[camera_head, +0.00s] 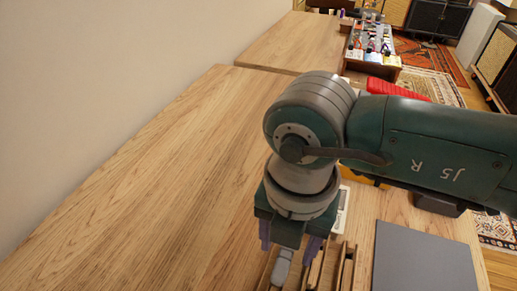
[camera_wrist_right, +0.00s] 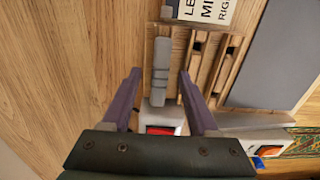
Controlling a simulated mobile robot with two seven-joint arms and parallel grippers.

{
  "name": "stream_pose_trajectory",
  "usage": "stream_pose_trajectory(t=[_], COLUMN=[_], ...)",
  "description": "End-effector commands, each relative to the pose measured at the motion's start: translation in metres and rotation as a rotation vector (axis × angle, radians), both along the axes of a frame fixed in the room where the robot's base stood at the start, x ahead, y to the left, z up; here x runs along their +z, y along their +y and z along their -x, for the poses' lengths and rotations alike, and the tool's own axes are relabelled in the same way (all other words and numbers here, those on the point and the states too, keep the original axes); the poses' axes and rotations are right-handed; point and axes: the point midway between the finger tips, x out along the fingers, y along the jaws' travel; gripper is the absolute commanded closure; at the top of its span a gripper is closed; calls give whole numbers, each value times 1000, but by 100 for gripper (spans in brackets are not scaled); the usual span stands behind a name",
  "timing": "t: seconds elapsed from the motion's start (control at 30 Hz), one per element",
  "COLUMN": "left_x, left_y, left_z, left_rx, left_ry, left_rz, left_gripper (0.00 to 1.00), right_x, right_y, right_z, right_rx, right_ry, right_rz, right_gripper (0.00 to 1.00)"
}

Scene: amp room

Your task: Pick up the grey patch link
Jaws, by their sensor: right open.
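The grey patch link (camera_wrist_right: 160,68) is a slim grey piece lying along the left part of a wooden slotted rack (camera_wrist_right: 206,65) in the right wrist view. It also shows in the head view (camera_head: 282,268), below my right gripper (camera_head: 288,248). My right gripper (camera_wrist_right: 160,75) is open, with one purple finger to either side of the link in the picture. I cannot tell whether the fingertips are level with it or above it. The slots to the right of the link look empty. My left gripper is not in view.
A printed label (camera_wrist_right: 205,9) lies at the rack's end. A white box with a red switch (camera_wrist_right: 161,130) shows between the fingers. A flat grey panel (camera_head: 423,258) lies right of the rack. The wooden table (camera_head: 130,215) is clear on the left, beside a wall.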

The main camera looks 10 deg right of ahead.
Motion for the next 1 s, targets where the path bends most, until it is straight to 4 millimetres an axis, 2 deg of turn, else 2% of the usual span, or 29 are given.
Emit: stream_pose_trajectory(t=[0.57,1.0], left_x=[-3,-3], left_y=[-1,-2], left_z=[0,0], left_rx=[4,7], left_ry=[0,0], left_rz=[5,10], left_gripper=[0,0], right_x=[-4,-4], right_y=[0,0], right_z=[0,0], right_rx=[-1,-1], right_ry=[0,0], right_rz=[0,0], right_gripper=[40,90])
